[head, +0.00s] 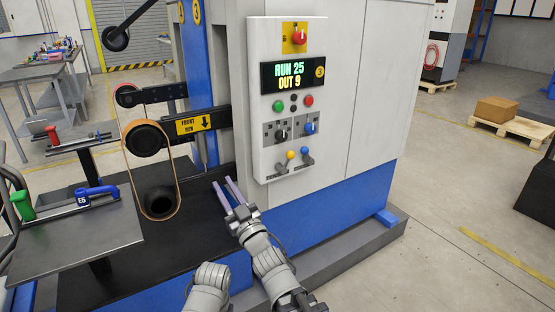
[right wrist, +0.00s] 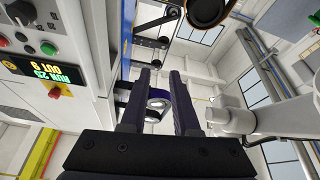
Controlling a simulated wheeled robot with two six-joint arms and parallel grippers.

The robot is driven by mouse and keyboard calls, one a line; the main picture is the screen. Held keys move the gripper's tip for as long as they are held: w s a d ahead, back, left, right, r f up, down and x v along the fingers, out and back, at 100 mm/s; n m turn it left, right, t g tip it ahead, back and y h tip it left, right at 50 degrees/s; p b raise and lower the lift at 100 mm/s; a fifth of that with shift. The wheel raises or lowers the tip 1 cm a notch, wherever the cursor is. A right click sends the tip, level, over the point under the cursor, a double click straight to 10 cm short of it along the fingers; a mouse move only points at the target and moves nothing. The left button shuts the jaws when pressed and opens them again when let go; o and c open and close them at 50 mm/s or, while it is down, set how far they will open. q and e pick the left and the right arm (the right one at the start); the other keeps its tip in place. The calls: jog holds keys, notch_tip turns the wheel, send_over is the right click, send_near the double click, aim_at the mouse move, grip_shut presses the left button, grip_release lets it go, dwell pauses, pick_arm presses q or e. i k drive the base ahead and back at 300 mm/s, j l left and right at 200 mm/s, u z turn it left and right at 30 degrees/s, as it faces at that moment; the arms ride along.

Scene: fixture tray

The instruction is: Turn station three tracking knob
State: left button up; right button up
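The station's control panel (head: 260,150) carries a round yellow "3" and a display (head: 293,73) reading "RUN 25 / OUT 9". Below the display are a black knob (head: 282,135) and a blue knob (head: 310,128), side by side on grey plates. Their labels are too small to read, so I cannot tell which is the tracking knob. My right gripper (head: 222,181) is below and left of the panel, apart from it. Its two fingers are parallel with an empty gap, as the right wrist view (right wrist: 162,75) shows. My left gripper is out of view.
A red button (head: 299,37) tops the panel. A belt (head: 175,170) on black rollers runs left of my right gripper. A tool table (head: 75,240) stands at the left.

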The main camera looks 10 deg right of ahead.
aim_at(310, 128)
jog(key=i+l, duration=0.1)
jog(key=l, duration=0.25)
jog(key=i+l, duration=0.15)
jog(key=l, duration=0.2)
jog(key=i+l, duration=0.1)
jog(key=l, duration=0.25)
jog(key=i+l, duration=0.1)
jog(key=l, duration=0.25)
jog(key=i+l, duration=0.1)
jog(key=l, duration=0.25)
jog(key=i+u, duration=0.05)
